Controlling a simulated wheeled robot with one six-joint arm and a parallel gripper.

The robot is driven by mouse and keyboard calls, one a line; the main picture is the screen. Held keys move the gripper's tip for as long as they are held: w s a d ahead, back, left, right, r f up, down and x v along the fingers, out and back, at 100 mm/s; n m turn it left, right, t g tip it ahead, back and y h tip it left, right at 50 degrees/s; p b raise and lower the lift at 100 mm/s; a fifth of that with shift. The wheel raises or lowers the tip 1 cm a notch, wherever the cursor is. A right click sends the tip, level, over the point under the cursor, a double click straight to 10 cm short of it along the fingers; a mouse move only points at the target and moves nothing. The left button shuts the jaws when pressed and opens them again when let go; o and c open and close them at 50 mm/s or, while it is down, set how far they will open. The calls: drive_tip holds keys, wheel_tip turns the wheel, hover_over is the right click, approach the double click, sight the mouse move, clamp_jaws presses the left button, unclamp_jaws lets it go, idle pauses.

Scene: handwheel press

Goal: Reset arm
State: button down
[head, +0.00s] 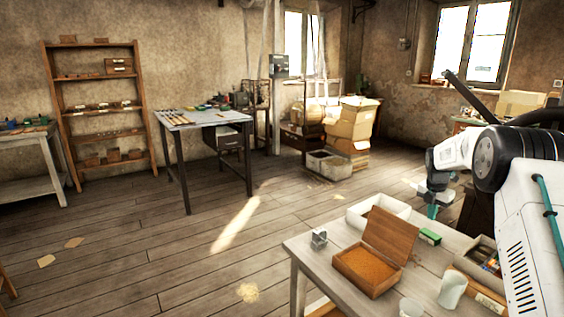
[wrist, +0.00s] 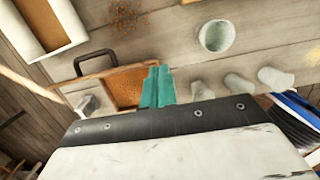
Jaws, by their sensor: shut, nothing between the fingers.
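My gripper (head: 433,210) has teal fingers and shows at the right of the head view, over the far right part of the near table (head: 328,262). In the wrist view its fingers (wrist: 157,88) lie together, shut, with nothing between them. My white and black arm reaches in from the right edge of the head view. The fingers appear in front of an orange-brown surface in the wrist view; I cannot tell their height above it.
The near table holds an open wooden box (head: 366,271), a white tray (head: 358,214), a small metal piece (head: 319,239), a green box (head: 430,236) and a pale cup (head: 452,290). A workbench (head: 204,119) and shelf (head: 65,118) stand farther back. Open floor lies between.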

drive_tip(key=s+a+f+m+g, duration=0.2)
drive_tip(key=s+a+m, duration=0.1)
drive_tip(key=s+m, duration=0.5)
drive_tip(key=s+a+r+m+y, duration=0.1)
drive_tip(key=s+a+r+m, duration=0.6)
drive_tip(key=s, duration=0.4)
drive_tip(key=s+a+r+m, duration=0.6)
drive_tip(key=s+a+r, duration=0.15)
drive_tip(key=s, duration=0.25)
drive_tip(key=s+a+r+m+t, duration=0.1)
drive_tip(key=s+a+r, duration=0.1)
drive_tip(key=s, duration=0.7)
drive_tip(key=s+a+r+m, duration=0.1)
drive_tip(key=s+a, duration=0.3)
drive_tip(key=s, duration=0.5)
drive_tip(key=s+a+r+m+t, duration=0.1)
drive_tip(key=s+a+r, duration=0.2)
drive_tip(key=s, duration=0.6)
drive_tip(key=shift+t, duration=0.3)
